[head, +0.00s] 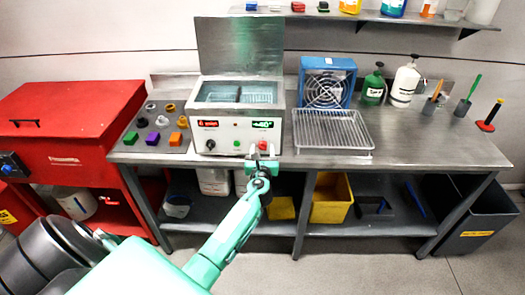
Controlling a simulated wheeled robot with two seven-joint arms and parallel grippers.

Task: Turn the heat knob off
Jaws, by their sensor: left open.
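A heated bath with a raised lid (240,92) stands on the metal bench. Its front panel has a dark round knob (210,144) at the lower left, likely the heat knob; which way it points is too small to tell. A green button and a red button (263,145) sit to the knob's right. A lit red display and a lit teal display are above. My left gripper (262,154) is open at the panel's right end, by the red button and well right of the knob. I cannot tell whether it touches the panel. My right gripper is out of view.
A red cabinet (62,125) is at the left. The space in front of the panel's left half looks clear.

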